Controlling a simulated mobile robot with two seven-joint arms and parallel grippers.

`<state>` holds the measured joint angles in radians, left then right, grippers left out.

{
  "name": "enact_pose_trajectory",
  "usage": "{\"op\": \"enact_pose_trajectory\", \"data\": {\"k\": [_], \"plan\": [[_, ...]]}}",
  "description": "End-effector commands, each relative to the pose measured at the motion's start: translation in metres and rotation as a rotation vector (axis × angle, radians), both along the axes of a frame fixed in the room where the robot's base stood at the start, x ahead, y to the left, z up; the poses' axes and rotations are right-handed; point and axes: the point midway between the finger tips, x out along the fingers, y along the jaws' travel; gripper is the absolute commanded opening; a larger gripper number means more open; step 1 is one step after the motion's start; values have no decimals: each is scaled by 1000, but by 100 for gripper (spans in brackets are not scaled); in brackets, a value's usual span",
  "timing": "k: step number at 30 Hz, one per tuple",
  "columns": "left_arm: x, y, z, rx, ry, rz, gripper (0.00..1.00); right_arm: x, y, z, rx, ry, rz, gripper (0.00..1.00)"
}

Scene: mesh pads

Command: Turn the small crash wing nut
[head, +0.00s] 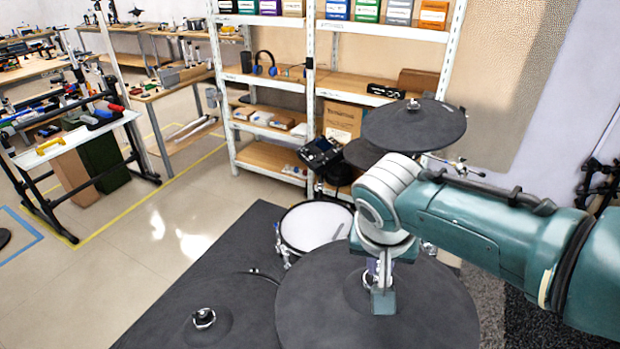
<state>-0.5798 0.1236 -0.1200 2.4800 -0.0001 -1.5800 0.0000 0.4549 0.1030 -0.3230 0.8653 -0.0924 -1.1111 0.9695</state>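Several dark cymbal pads are in the head view; I cannot tell which one is the small crash. A large round pad (310,310) lies at the bottom centre. My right gripper (382,302) points down at the middle of this pad and hides most of its centre fitting. Whether its fingers are closed on a nut cannot be seen. Another pad (425,128) stands farther back with a silver wing nut (414,104) on top. A third pad at the lower left carries a silver nut (204,318). My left gripper is not in view.
A white-headed drum (316,226) stands just behind the large pad. A black drum module (321,155) sits behind it. White shelves (270,84) with boxes stand at the back.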

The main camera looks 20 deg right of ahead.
Motion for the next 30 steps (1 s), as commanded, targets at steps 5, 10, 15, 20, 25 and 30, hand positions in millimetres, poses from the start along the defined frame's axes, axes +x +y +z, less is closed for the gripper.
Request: {"op": "enact_pose_trajectory", "data": {"k": [5, 10, 15, 20, 25, 30], "plan": [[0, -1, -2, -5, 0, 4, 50, 1, 1, 0, -3, -1, -46, 0], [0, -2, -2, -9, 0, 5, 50, 1, 1, 0, -5, -1, -64, 0], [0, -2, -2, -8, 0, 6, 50, 1, 0, 0, -5, -1, -66, 0], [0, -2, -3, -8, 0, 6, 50, 1, 0, 0, -6, -1, -65, 0], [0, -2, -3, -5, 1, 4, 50, 1, 0, 0, -6, -1, -64, 28], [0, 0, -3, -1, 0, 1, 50, 0, 0, 0, -7, 0, -65, 41]]}}
